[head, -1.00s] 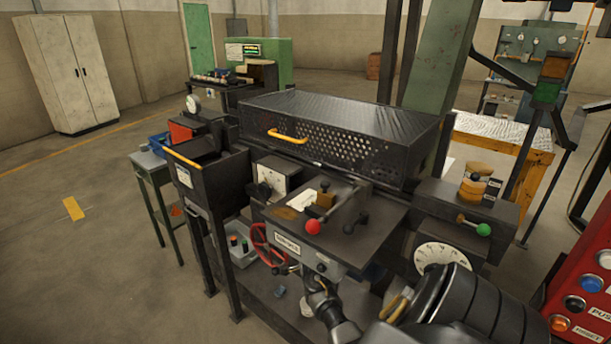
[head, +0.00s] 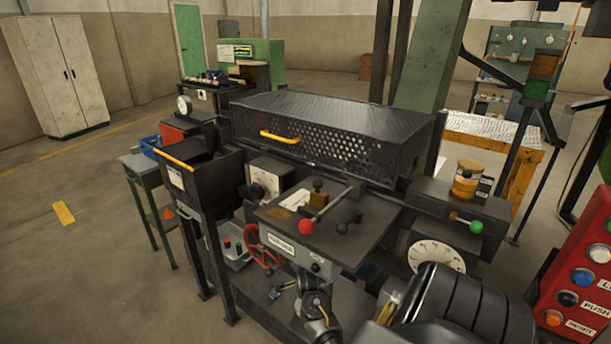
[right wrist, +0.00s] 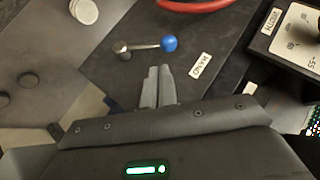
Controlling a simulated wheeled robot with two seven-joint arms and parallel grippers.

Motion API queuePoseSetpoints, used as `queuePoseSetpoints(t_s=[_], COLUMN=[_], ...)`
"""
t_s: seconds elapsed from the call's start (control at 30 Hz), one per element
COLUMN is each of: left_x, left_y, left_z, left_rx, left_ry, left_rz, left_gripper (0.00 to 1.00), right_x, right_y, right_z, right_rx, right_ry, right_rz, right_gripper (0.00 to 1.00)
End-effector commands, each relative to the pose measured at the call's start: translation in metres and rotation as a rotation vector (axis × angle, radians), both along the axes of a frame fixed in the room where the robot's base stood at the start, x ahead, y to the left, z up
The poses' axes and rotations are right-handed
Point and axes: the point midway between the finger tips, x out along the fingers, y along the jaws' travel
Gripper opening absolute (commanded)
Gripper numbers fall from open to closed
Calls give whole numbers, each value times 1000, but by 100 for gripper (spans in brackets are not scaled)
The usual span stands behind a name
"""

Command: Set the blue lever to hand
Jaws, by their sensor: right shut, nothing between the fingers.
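The blue lever shows in the right wrist view as a blue ball knob (right wrist: 169,44) on a thin metal shaft that runs left to a dark round pivot. A white HAND label (right wrist: 201,65) lies to the lower right of the knob. My right gripper (right wrist: 158,70) is shut and empty, its fingertips just below the knob in the picture and apart from it as far as I can see. In the head view my right arm covers the lower right of the machine, and I cannot make out the blue lever or the fingertips there. My left gripper is not in view.
A red ring (right wrist: 195,3) curves above the lever in the wrist view. A box with a dial plate (right wrist: 300,38) stands at right. In the head view, a red-ball lever (head: 306,227), a green-ball lever (head: 475,227) and a red button panel (head: 585,285) surround the work area.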

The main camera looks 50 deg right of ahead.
Motion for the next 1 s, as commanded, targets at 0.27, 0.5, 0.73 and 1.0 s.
queuePoseSetpoints(t_s=[0.27,0.5,0.73,1.0], left_x=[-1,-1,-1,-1], left_y=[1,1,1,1], left_z=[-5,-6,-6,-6], left_rx=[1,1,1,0], left_ry=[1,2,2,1], left_rz=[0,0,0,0], left_gripper=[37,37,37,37], right_x=[-38,-51,-51,-51], right_y=[38,50,51,51], right_z=[-1,1,1,1], right_rx=[2,-1,-1,-1], right_ry=[0,-1,-1,-1], right_rz=[-2,0,0,0], right_gripper=[0,0,0,0])
